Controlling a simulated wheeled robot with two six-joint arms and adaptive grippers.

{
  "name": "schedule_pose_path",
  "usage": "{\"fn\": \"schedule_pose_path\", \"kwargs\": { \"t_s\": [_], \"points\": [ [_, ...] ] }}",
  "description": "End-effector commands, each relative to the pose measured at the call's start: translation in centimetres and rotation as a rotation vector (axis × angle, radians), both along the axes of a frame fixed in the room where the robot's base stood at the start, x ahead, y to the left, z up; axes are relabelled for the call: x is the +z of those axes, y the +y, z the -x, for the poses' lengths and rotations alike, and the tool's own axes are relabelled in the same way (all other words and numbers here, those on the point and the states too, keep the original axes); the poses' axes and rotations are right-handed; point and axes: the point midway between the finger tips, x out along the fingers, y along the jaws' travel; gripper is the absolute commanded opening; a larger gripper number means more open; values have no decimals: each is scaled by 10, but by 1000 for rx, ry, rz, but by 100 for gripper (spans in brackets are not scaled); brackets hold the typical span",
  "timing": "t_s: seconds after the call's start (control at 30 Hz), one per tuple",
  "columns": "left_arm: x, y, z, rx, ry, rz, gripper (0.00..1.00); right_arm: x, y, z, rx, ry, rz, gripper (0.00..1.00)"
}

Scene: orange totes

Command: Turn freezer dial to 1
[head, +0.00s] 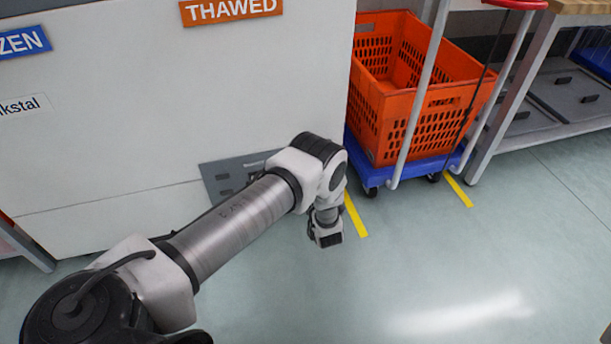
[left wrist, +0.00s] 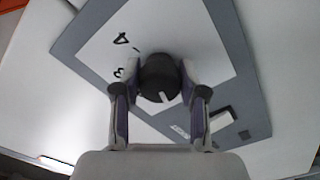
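The freezer dial (left wrist: 158,72) is a round black knob with a white pointer mark towards the lower right in the left wrist view. It sits on a white plate with a grey border, the control panel (left wrist: 235,80). The numerals 4 and 3 are readable left of the dial. My left gripper (left wrist: 160,88) has one finger on each side of the dial, with the tips close against its edges. In the head view the panel (head: 216,180) is low on the freezer (head: 200,100), partly behind my left arm, and the dial and fingers are hidden. My right gripper is out of view.
An orange crate (head: 420,120) stands on a blue dolly (head: 415,172) to the right of the freezer. A metal-legged workbench (head: 515,90) is at the far right. The floor (head: 480,270) in front is clear, with yellow tape strips.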

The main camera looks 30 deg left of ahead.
Motion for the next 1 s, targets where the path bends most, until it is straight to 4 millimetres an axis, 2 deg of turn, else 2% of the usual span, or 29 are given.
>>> {"fn": "schedule_pose_path", "kwargs": {
  "t_s": [0.03,0.07,0.1,0.47,0.57,0.8,1.0],
  "points": [
    [1,1,0,2,-2,0,56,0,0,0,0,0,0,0],
    [1,1,0,1,-2,1,67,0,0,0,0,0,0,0],
    [0,1,0,1,-1,0,68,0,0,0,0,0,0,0],
    [0,-5,4,1,1,1,68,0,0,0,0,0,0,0],
    [0,-19,14,-3,3,1,68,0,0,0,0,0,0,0],
    [-1,-65,54,-4,3,0,68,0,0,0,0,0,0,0],
    [0,-89,75,-1,0,0,68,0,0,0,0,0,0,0]
  ]
}}
